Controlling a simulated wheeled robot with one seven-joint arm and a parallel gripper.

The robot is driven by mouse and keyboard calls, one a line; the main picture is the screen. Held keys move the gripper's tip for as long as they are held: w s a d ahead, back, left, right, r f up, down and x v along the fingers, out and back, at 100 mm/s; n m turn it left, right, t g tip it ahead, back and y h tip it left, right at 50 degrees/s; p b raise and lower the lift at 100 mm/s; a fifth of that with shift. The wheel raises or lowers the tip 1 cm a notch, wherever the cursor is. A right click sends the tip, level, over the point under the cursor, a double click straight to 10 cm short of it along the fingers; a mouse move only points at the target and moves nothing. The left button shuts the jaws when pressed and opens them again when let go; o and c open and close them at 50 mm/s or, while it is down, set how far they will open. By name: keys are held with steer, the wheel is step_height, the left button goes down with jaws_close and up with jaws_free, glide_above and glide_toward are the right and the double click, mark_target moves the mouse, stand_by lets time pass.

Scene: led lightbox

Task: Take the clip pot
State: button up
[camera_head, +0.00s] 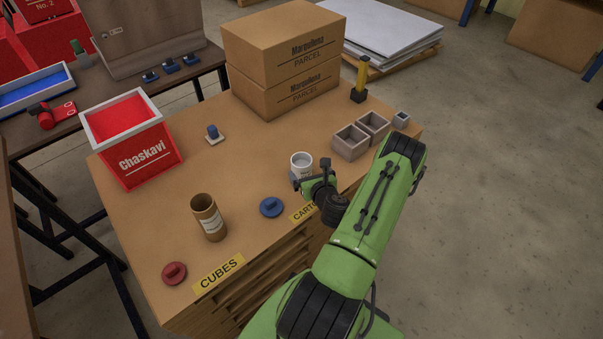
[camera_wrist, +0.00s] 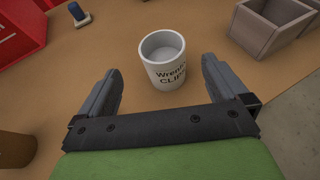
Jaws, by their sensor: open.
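My gripper (camera_wrist: 162,85) is open, with one grey finger on each side in the wrist view. The pot is ahead of and between the finger lines, and gaps show on both sides. In the head view my gripper (camera_head: 302,182) is close in front of the pot. Nothing is held.
Grey open bins (camera_head: 351,142) stand right of the pot. A brown labelled canister (camera_head: 208,217), a blue lid (camera_head: 271,207) and a red lid (camera_head: 174,273) are to the left. A red Chaskavi box (camera_head: 134,155) and parcels (camera_head: 285,95) stand farther back.

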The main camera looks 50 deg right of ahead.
mark_target(299, 157)
steer(key=x, duration=0.6)
steer(key=shift+w+d+b, duration=0.25)
steer(key=shift+d+b, duration=0.15)
jaws_close()
